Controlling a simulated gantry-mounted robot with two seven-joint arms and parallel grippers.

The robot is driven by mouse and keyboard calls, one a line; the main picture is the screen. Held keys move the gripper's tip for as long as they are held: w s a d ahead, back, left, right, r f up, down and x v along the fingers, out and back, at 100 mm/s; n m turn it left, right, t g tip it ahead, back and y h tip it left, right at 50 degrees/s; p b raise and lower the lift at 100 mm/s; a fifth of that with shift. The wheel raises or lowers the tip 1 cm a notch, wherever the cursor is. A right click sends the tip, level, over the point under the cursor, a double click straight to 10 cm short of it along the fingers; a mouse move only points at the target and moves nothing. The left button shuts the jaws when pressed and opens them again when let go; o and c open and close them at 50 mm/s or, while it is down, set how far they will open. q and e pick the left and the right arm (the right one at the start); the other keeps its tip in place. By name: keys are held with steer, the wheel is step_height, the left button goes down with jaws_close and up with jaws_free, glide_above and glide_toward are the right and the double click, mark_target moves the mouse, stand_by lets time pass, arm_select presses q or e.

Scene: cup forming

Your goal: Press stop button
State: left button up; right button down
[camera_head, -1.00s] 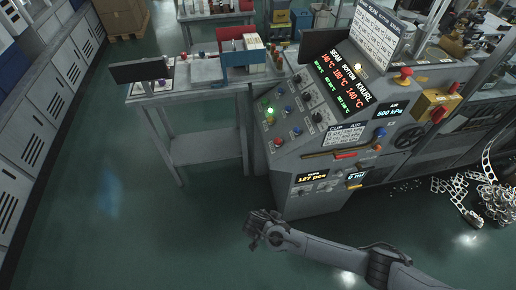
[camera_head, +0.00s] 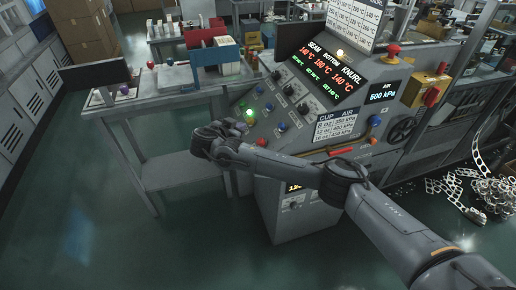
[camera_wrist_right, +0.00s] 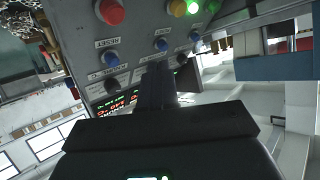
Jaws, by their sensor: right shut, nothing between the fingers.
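The sloped grey control panel (camera_head: 290,105) carries a red button (camera_head: 261,142) at its lower left, just above my right forearm. A lit green button (camera_head: 249,113) is farther up the panel's left edge. In the wrist view the panel is upside down, with the red button (camera_wrist_right: 110,11), a yellow button (camera_wrist_right: 176,7) and the green button (camera_wrist_right: 193,5) at the top. My right gripper (camera_head: 206,143) is shut and empty, left of the panel. In the wrist view its fingers (camera_wrist_right: 158,75) point up towards the panel, apart from the red button. My left gripper is not in view.
Several blue and black knobs (camera_head: 282,127) sit close to the red button. A bench (camera_head: 165,100) with a dark monitor (camera_head: 95,73) is left of the machine. Metal scrap (camera_head: 490,190) lies at right.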

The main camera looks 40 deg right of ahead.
mark_target(261, 142)
steer(key=shift+w+r, duration=0.25)
steer(key=shift+r, duration=0.35)
steer(key=shift+f, duration=0.1)
steer(key=shift+s+d+f+b, duration=0.45)
steer(key=shift+d+f, duration=0.3)
steer(key=shift+f, duration=0.45)
steer(key=shift+s+d+f+b, duration=0.25)
steer(key=shift+d+f+b, duration=0.25)
steer(key=shift+d+f, duration=0.5)
steer(key=shift+s+d+f+b, duration=0.35)
steer(key=shift+d+f+b, duration=0.2)
steer(key=shift+f, duration=0.8)
steer(key=shift+d+f, duration=0.1)
steer(key=shift+f, duration=0.1)
